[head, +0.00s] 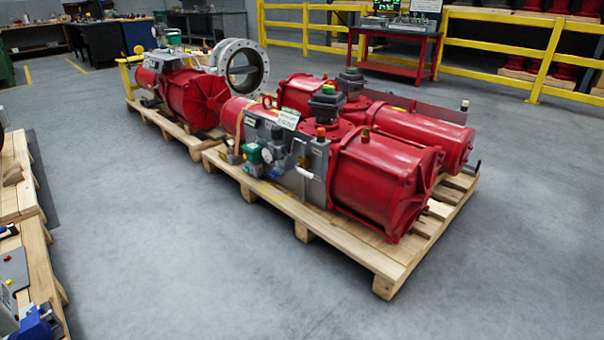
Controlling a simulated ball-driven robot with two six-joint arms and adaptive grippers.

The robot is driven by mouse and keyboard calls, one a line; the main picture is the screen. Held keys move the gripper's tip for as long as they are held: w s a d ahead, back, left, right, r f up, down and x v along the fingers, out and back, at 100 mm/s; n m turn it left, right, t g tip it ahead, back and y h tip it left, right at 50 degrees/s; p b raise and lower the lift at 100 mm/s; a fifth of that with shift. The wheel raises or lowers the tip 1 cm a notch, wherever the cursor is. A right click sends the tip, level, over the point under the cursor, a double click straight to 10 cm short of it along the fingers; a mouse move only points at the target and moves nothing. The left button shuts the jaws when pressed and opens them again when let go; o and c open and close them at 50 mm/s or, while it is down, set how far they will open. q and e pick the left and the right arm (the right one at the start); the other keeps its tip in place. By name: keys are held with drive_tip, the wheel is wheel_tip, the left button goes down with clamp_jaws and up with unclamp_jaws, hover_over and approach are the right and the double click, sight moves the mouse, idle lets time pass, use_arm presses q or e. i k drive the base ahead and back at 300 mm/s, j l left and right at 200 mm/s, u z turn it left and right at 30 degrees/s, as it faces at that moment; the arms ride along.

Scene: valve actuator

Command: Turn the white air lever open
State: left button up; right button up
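A large red valve actuator (385,180) lies on a wooden pallet (345,245) in the middle of the head view. A grey control panel (313,165) is fixed on its near side, with a green fitting, a round gauge and small valves. A small white part on this panel, which looks like the white air lever (304,172), shows near its lower middle. It is too small to tell its exact position. Neither of my grippers shows in the head view.
A second red actuator (195,97) with a grey flanged valve (243,68) stands on a pallet behind, at left. Wooden pallets (38,250) with loose parts line the left edge. A yellow railing (490,48) runs along the back. The grey floor (180,250) in front is clear.

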sight(297, 166)
drive_tip(key=i+l, duration=0.15)
drive_tip(key=i, duration=0.35)
drive_tip(key=i+l+z, duration=0.1)
drive_tip(key=i, duration=0.4)
drive_tip(key=i+j+z, duration=0.1)
drive_tip(key=i+j, duration=0.55)
drive_tip(key=i+j+z, duration=0.15)
drive_tip(key=i+j, duration=0.5)
drive_tip(key=j, duration=0.2)
drive_tip(key=j+z, duration=0.1)
drive_tip(key=j, duration=1.3)
